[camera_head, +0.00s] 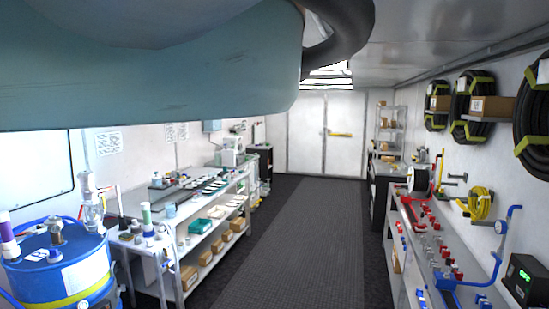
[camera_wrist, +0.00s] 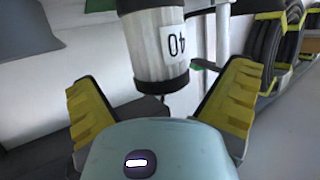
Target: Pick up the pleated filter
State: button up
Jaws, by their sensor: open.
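A white ribbed cylinder with dark bands and a label reading 40, which looks like the pleated filter (camera_wrist: 150,50), shows at the top middle of the wrist view. Its upper part is cut off by the picture edge. My gripper (camera_wrist: 159,85) is open, with one yellow-padded finger to the left of the cylinder and one to the right. Gaps show between the cylinder and both fingers. How deep it sits between them I cannot tell. In the head view my gripper is not visible, and I cannot pick out this filter with certainty there.
In the head view, a blue drum (camera_head: 60,262) stands at the lower left, beside a cluttered bench (camera_head: 170,250). A bench with red and blue fittings (camera_head: 440,250) lines the right. The dark floor aisle (camera_head: 300,240) between is clear. Black hose coils (camera_wrist: 288,45) show in the wrist view.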

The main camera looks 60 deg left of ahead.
jog(key=shift+w+d+r+p, duration=0.2)
jog(key=shift+w+r+p, duration=0.05)
jog(key=shift+w+p, duration=0.25)
jog(key=shift+f+p+x, duration=0.25)
jog(key=shift+p+x, duration=0.55)
jog(key=shift+x, duration=0.4)
jog(key=shift+s, duration=0.15)
jog(key=shift+c, duration=0.2)
jog(key=c, duration=1.3)
